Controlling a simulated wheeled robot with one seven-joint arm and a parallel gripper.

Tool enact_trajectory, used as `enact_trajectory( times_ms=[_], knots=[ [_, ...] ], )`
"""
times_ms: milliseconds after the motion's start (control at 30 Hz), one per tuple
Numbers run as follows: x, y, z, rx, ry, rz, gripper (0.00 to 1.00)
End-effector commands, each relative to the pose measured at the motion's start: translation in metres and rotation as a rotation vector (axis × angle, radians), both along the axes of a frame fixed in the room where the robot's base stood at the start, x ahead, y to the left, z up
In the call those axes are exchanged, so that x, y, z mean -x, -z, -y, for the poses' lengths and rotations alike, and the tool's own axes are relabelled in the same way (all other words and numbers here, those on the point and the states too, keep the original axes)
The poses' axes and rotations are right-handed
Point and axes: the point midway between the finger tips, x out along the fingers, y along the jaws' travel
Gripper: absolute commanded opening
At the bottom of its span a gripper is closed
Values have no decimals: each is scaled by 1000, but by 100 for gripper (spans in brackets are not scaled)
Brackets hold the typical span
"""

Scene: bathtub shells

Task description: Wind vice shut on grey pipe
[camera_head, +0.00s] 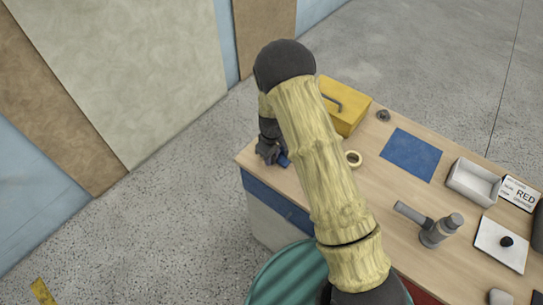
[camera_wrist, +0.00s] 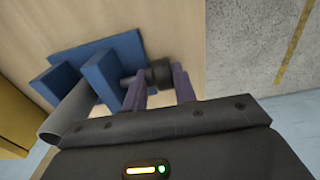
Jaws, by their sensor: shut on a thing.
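The blue vice (camera_wrist: 103,82) stands on the wooden table in the wrist view. A grey pipe (camera_wrist: 68,112) lies between its upright blue jaws; I cannot tell whether both jaws touch it. A dark round knob (camera_wrist: 158,74) on a grey screw sticks out of the vice's right side. My gripper (camera_wrist: 163,84) is shut on this knob, with one purple finger on each side. My arm hides the rest there.
A white tray (camera_head: 472,182) and a grey tool (camera_head: 436,228) lie further right. The table edge is close to the vice.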

Motion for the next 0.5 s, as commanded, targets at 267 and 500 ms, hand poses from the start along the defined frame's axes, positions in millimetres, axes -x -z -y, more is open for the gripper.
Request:
enact_trajectory(
  times_ms=[267, 500],
  knots=[
    [6, 5, -3, -56, -4, 27, 4],
    [7, 8, 0, -134, -2, 87, 4]
  ],
)
